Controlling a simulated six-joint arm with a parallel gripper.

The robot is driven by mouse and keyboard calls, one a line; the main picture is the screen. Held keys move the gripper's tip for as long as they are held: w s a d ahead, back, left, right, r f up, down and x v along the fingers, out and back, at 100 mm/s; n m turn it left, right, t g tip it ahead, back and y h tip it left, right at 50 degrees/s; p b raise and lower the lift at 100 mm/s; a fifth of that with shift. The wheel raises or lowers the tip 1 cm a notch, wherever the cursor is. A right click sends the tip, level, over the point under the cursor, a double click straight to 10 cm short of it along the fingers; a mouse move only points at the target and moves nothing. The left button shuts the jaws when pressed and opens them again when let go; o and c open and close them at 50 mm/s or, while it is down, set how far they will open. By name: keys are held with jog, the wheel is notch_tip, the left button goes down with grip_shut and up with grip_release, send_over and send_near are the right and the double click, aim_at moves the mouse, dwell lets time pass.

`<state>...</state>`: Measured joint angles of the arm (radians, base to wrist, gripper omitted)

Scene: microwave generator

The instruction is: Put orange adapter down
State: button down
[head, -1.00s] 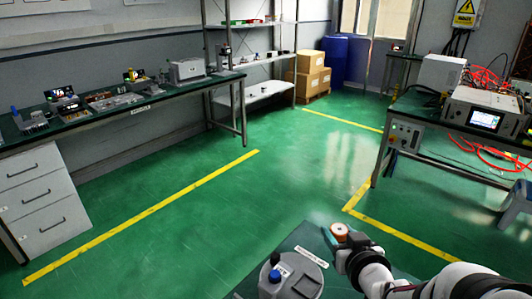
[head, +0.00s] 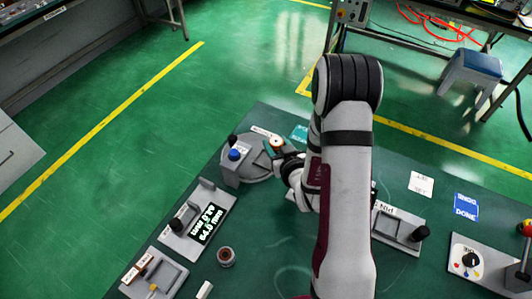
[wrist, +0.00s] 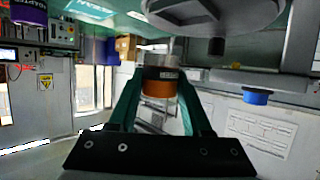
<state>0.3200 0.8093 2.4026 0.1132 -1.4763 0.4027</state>
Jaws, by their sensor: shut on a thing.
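The orange adapter (head: 277,142) shows as a small round piece with a pale top in the head view. In the wrist view the adapter (wrist: 159,83) has an orange band and a dark band with a small label. My gripper (head: 279,149) is shut on it, with the green fingers on both sides in the wrist view (wrist: 158,100). In the head view the adapter appears over or beside the right part of a grey round-based fixture (head: 254,172) with a blue knob (head: 234,155). I cannot tell whether the adapter touches a surface.
A display fixture (head: 205,224), a reddish-brown ringed part (head: 226,257) and a grey block fixture (head: 153,277) stand at the front left. A clamp-like fixture (head: 397,228), a white card (head: 421,184) and a blue "DONE" card (head: 466,207) lie right. My arm covers the bench's middle.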

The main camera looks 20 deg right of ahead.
aim_at(266, 161)
jog(key=shift+w+a+f, duration=0.8)
jog(key=shift+w+a, duration=0.05)
jog(key=shift+a, duration=0.25)
jog(key=shift+w+a+f, duration=0.1)
jog(key=shift+f, duration=1.8)
jog(key=shift+f, duration=0.15)
jog(key=shift+c, duration=1.7)
grip_release()
